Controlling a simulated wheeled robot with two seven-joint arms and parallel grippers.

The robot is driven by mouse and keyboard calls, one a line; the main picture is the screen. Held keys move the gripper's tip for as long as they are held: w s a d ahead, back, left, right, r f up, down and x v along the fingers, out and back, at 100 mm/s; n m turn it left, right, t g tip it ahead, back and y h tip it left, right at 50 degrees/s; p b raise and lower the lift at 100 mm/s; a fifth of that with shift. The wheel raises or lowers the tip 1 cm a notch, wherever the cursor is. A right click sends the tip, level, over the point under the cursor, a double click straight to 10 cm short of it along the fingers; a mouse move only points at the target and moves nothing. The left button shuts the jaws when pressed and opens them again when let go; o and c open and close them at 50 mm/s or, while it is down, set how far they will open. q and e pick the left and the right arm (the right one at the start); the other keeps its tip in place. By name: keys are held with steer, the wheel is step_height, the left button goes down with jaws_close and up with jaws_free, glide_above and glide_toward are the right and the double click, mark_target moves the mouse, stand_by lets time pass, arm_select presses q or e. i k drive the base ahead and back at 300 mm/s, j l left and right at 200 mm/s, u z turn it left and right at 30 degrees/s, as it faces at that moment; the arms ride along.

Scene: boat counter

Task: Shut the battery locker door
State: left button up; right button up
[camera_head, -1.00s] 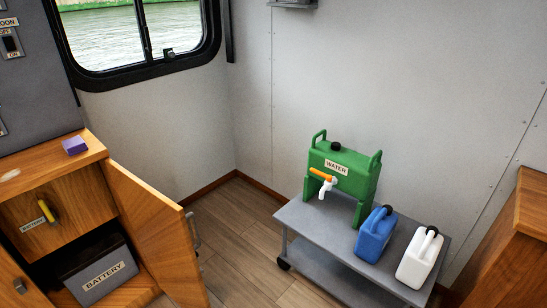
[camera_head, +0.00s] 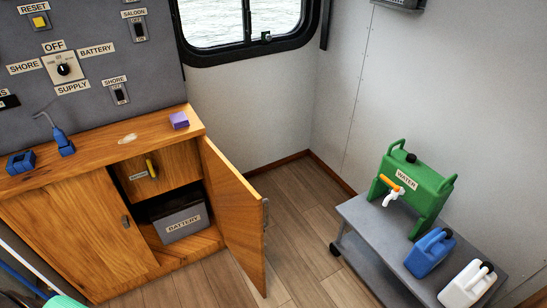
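The battery locker door (camera_head: 232,215) is a wooden panel standing wide open, swung out from the right side of the locker. A grey metal handle (camera_head: 265,213) is on its free edge. Inside the open locker (camera_head: 165,255), a dark battery (camera_head: 183,223) with a BATTERY label sits on the floor. A yellow-handled battery switch (camera_head: 151,167) is on the panel above it. Neither of my grippers shows in the head view.
A grey trolley (camera_head: 366,245) at the right holds a green water tank (camera_head: 409,187), a blue jug (camera_head: 429,253) and a white jug (camera_head: 467,285). Floor (camera_head: 295,220) between door and trolley is clear.

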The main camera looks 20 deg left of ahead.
mark_target(239, 206)
steer(key=i+l+u, duration=0.1)
steer(key=u, duration=1)
